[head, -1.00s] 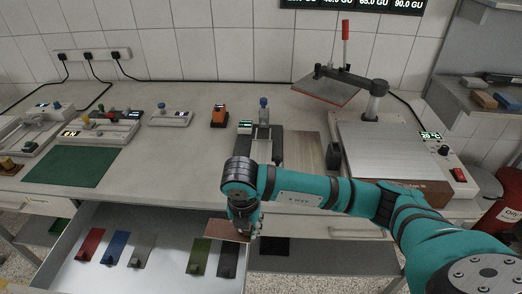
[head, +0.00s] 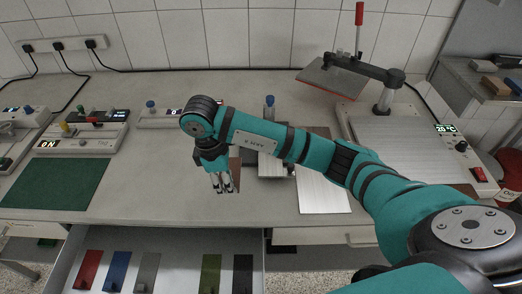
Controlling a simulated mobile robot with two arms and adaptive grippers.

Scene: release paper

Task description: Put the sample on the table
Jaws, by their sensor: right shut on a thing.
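My right gripper (head: 224,190) points down above the front part of the grey table (head: 150,195), left of the middle. It is shut on a thin brown sample plate (head: 235,170). Only a narrow strip of the sample shows beside the fingers, and the rest is hidden behind them. I cannot tell whether the sample touches the table. My left gripper is not in view.
An open drawer (head: 185,240) below the front edge holds several coloured plates with handles. A green mat (head: 55,184) and small devices stand at left. A heat press (head: 400,135) stands at right. My arm covers devices in the middle. Bare table surrounds the gripper.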

